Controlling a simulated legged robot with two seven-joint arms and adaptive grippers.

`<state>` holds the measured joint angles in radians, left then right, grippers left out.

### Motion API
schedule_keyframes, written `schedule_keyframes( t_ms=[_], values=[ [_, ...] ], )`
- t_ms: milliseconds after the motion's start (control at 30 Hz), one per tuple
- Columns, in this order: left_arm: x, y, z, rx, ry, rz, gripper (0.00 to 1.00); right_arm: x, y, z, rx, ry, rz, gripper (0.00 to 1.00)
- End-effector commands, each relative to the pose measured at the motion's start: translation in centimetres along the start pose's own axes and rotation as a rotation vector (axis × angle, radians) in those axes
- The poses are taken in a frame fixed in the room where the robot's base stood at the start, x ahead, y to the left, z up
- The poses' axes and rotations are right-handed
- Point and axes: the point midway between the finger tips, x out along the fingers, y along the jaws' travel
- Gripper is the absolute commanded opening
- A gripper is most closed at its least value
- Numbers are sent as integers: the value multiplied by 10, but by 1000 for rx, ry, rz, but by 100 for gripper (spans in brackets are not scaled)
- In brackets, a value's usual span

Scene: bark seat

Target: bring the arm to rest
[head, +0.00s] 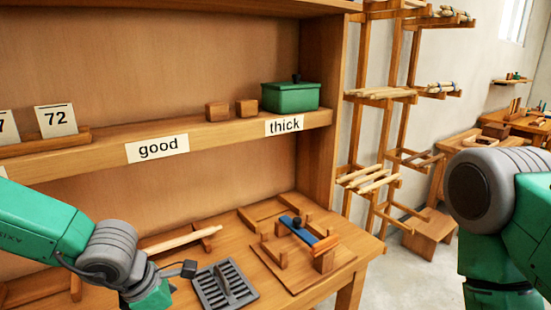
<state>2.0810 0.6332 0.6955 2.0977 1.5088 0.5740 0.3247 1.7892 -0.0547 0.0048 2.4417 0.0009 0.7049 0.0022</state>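My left arm (60,228) comes in from the left, green with a grey joint (110,250), and bends down over the front of the workbench. Its green wrist part runs off the bottom edge, so the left gripper's fingers are out of view. My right arm (490,255) hangs at the right edge, with a large grey joint, to the right of the bench. Its lower end is cut off by the frame, and the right gripper is out of view. Nothing held by either hand shows.
The workbench (212,237) carries a slotted dark grate (225,284), a wooden jig with a blue bar (298,231) and a pale stick (184,240). Above, a shelf labelled "good" and "thick" holds two wooden blocks and a green box (291,98). A wooden rack (380,95) stands right.

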Motion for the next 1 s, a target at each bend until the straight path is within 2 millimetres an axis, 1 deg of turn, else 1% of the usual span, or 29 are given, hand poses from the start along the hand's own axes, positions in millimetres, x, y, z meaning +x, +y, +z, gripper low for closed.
schedule_keyframes(
  t_ms=[33,167,267,367,467,567,633,700,800,1000],
  values=[
    [8,-4,-7,38,22,1,100,0,0,-1,0,2,0,0],
    [25,-13,-25,157,78,8,100,0,0,-1,0,2,0,0],
    [39,-25,-45,276,127,10,100,0,0,-1,0,2,0,0],
    [53,-38,-70,425,181,7,100,0,0,-1,0,2,0,0],
    [67,-52,-99,601,235,-8,100,0,0,0,0,1,0,0],
    [82,-70,-132,826,288,-40,100,0,0,0,0,1,0,0],
    [90,-87,-159,1026,320,-78,100,0,0,0,0,1,0,0],
    [96,-106,-187,1241,334,-128,100,0,0,0,0,1,0,0],
    [97,-131,-218,1514,321,-203,100,0,0,0,0,1,0,0],
    [88,-175,-263,1931,220,-347,100,0,0,0,0,1,0,0]
  ],
)
